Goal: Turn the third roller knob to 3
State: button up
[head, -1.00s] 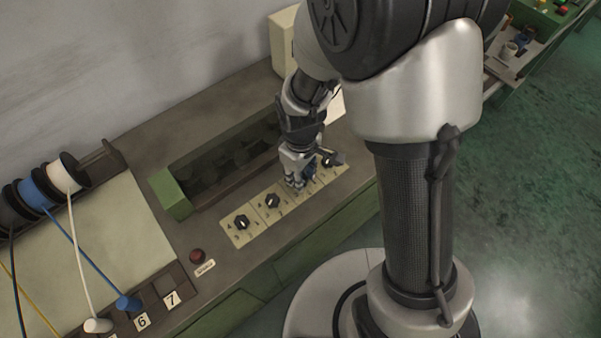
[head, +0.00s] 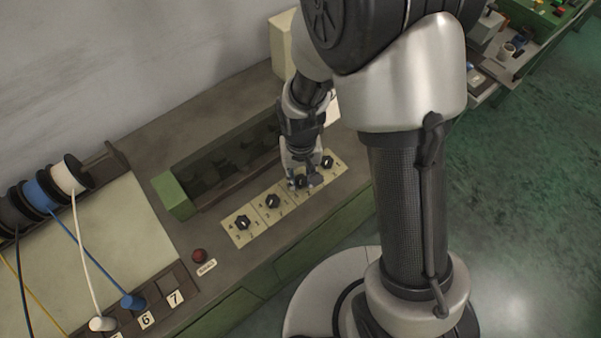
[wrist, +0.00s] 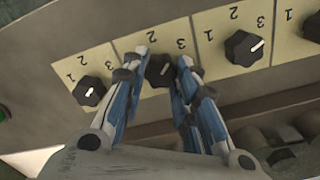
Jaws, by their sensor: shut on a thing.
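A row of black roller knobs sits on pale plates marked 1, 2 and 3. The third knob from the left in the head view (head: 301,182) is mostly hidden by my gripper (head: 303,180). In the wrist view, the two blue-sided fingers of my gripper (wrist: 156,70) stand on either side of this knob (wrist: 159,69) and are shut on it. Its white pointer mark is partly visible, leaning to the upper right near the 3; its exact setting is hard to tell.
Neighbouring knobs stand close on both sides, one (wrist: 89,91) to the left and one (wrist: 244,48) to the right. A dark recessed trough with a green end block (head: 172,194) lies behind the row. A red button (head: 199,255) and wire spools (head: 68,176) are to the left.

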aim_at(301, 178)
jog(key=shift+m, duration=1.3)
jog(key=o, duration=1)
jog(key=shift+o, duration=0.2)
jog(key=shift+r, duration=0.1)
notch_tip(301, 178, up, 12)
